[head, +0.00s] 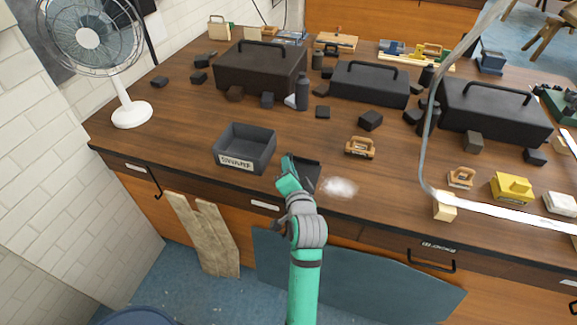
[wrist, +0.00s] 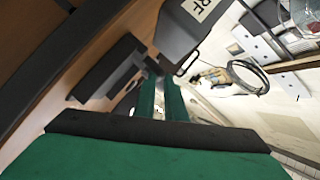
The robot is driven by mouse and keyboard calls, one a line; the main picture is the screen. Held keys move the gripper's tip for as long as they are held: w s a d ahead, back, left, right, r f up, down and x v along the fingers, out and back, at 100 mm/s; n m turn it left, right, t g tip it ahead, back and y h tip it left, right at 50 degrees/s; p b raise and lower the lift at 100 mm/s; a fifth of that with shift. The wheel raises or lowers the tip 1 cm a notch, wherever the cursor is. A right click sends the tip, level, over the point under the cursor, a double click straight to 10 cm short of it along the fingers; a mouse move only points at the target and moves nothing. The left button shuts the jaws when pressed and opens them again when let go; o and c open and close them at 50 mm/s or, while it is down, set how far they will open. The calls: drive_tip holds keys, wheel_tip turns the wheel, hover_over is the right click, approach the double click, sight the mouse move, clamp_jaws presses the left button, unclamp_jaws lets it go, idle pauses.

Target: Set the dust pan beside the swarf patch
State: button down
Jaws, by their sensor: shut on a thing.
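The dust pan (head: 308,171) is a dark, flat pan near the front edge of the bench, just left of the swarf patch (head: 340,187), a small whitish pile. My gripper (head: 288,165) is shut on the dust pan at its left side. In the wrist view, my green fingers (wrist: 161,98) point away beside the dark pan (wrist: 108,72). The grip point is partly hidden, and I cannot tell whether the pan rests fully on the wood.
A dark open bin labelled SWARF (head: 246,150) stands close to the left of my gripper. A wooden-handled tool (head: 360,147) lies behind the patch. Dark toolboxes (head: 262,68) and several dark blocks fill the back. A grey hose (head: 428,140) hangs to the right.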

drive_tip(key=shift+s+a+f, duration=0.1)
drive_tip(key=shift+a+f, duration=0.05)
drive_tip(key=c, duration=1.8)
unclamp_jaws()
drive_tip(key=shift+a, duration=0.1)
